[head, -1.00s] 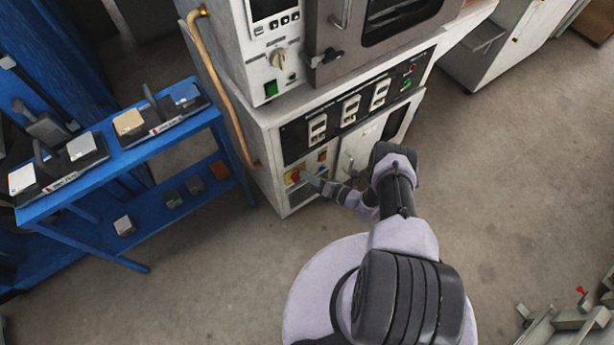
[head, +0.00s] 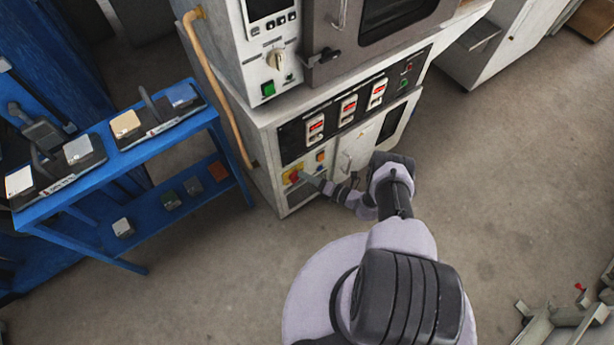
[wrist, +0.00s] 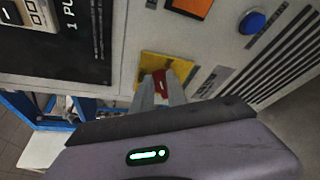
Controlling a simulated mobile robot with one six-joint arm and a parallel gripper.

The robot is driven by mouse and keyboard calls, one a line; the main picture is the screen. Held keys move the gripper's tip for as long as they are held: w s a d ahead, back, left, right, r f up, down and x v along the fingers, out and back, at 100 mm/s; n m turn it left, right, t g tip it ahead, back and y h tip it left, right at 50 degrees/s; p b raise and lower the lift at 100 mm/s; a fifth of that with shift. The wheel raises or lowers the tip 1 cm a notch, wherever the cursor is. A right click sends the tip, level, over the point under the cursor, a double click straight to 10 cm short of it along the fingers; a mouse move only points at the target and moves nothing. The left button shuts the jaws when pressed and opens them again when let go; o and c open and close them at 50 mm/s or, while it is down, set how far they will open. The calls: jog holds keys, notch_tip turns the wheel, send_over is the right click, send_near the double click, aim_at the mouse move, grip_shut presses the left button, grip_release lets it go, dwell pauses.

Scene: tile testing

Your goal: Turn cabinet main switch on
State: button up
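The cabinet (head: 290,140) stands in the middle of the head view, under an oven. Its main switch is a red handle on a yellow plate (head: 293,172), low on the left of the front. In the wrist view the red handle (wrist: 161,80) sits between my two fingers, slightly tilted on its yellow plate (wrist: 147,68). My gripper (head: 310,180) is at the switch and appears shut on the handle; the fingers hide part of it. The panel meters (head: 348,110) show red lit displays.
A blue rack (head: 150,150) with several small devices stands left of the cabinet. A blue button (wrist: 252,22) and a vent grille (wrist: 275,60) lie right of the switch. Open floor (head: 510,170) is on the right.

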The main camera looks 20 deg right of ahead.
jog(key=shift+o, duration=0.8)
jog(key=p+v, duration=0.3)
jog(key=v, duration=1.4)
jog(key=shift+s+p, duration=0.2)
jog(key=shift+p, duration=0.1)
jog(key=shift+o, duration=0.5)
jog(key=shift+d, duration=0.1)
